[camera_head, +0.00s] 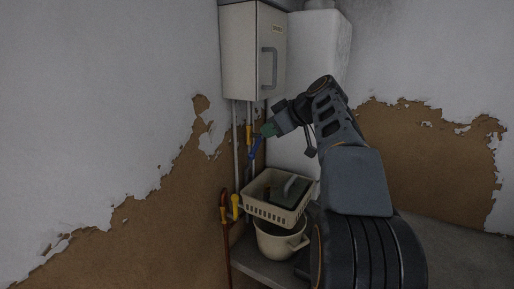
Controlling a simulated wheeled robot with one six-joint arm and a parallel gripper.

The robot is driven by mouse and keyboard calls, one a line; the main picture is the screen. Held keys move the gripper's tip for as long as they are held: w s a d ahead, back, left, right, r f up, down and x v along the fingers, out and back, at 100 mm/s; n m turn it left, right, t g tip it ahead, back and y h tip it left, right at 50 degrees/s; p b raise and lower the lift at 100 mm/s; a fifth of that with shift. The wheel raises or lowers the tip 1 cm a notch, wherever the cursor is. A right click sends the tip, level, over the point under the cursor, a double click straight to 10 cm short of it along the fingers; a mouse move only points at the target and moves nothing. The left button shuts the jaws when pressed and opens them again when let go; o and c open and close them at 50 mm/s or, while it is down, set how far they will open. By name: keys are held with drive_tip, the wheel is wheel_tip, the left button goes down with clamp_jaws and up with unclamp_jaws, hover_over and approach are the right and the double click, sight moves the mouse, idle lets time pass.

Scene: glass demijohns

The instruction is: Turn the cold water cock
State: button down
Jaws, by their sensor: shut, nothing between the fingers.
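A blue cock lever (254,150) sits on the thin pipes below the wall cabinet, on the left of the corner; I take it for the cold water cock. My gripper (267,130) is shut and empty, its greenish tip just above and right of the blue lever. I cannot tell whether they touch. My arm reaches in from the lower right.
A pale wall cabinet (252,50) hangs above the pipes (237,140). A yellow handle (235,206) and an orange-brown pipe (226,240) are lower left. A cream basket (272,212) rests over a cream pot (277,244) on a grey ledge (256,268). A white tank (322,45) stands behind my arm.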

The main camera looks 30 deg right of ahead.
sight(257, 148)
drive_tip(key=w+f, duration=0.1)
drive_tip(key=w+a+f, duration=0.1)
drive_tip(key=f, duration=0.1)
drive_tip(key=w+a+f+p, duration=0.1)
drive_tip(key=f, duration=0.1)
drive_tip(key=shift+w, duration=0.3)
drive_tip(key=shift+w+f, duration=0.15)
drive_tip(key=shift+f, duration=0.65)
drive_tip(key=shift+f, duration=0.1)
